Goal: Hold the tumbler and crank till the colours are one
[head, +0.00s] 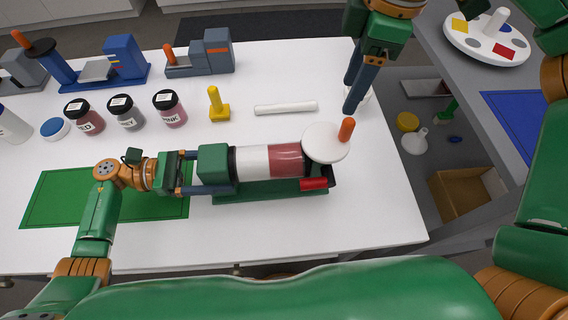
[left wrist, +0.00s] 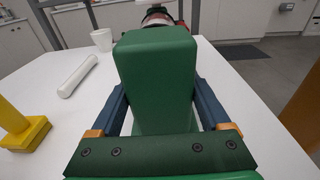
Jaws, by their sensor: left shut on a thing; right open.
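The tumbler has a green base (head: 270,190) and a lying clear drum (head: 268,160). The drum shows a white part at left and a dull red part at right, with a sharp border between them. A white crank disc (head: 326,142) with an orange handle (head: 346,129) sits at its right end. My left gripper (head: 190,172) is shut on the tumbler's green end block (head: 213,164); in the left wrist view the block (left wrist: 158,75) stands between the blue fingers. My right gripper (head: 352,95) is open and empty, behind and above the crank, apart from the handle.
A white cup (head: 368,94) stands partly hidden behind my right gripper. Black-lidded jars (head: 127,113) and grey and blue devices (head: 123,61) fill the back left. The table ends just right of the tumbler.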

